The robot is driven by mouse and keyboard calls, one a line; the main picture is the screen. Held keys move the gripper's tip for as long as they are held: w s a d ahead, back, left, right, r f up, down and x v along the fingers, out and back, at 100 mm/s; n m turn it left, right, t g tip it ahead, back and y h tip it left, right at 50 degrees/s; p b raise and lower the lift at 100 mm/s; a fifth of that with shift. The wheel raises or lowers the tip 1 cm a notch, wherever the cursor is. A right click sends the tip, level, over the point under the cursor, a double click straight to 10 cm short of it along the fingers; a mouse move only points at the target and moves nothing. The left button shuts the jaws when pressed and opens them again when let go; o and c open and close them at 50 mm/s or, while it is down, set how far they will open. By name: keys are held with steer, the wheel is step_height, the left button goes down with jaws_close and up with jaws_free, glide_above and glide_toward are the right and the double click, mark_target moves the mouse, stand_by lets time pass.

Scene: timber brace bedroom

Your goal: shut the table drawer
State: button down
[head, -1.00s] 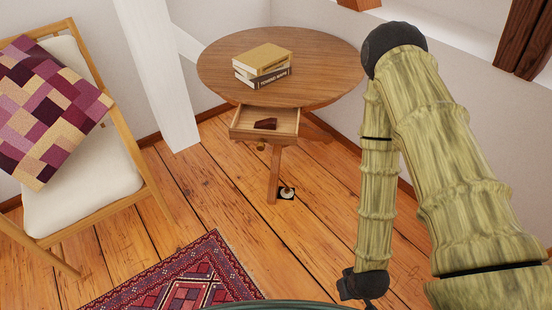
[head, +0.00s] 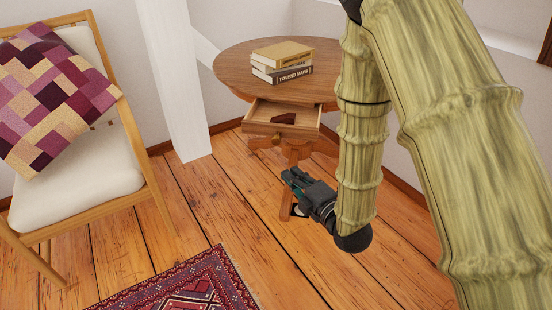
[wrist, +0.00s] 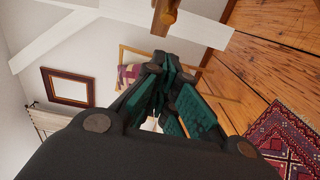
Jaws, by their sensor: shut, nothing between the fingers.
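The round wooden table (head: 232,70) stands near the wall in the head view. Its drawer (head: 262,127) is pulled out toward me, with a small dark red object (head: 284,118) inside and a round knob (head: 276,140) on its front. My gripper (head: 288,175) is below and in front of the drawer, close to the table's leg in the picture, and touches nothing that I can make out. Its fingers also show in the wrist view (wrist: 166,88), closed together with nothing held. The drawer is not clearly identifiable in the wrist view.
Several books (head: 282,62) are stacked on the tabletop. A chair (head: 90,185) with a patchwork cushion (head: 55,95) stands at the left. A white timber post (head: 178,80) rises between chair and table. A patterned red rug (head: 190,285) lies in front; wooden floor is open between.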

steer(key=w+d+b+x, duration=0.1)
steer(key=d+x, duration=0.1)
steer(key=x, duration=1.1)
steer(key=shift+w+r+b, duration=0.2)
steer(key=shift+r+b, duration=0.1)
steer(key=shift+b, duration=0.05)
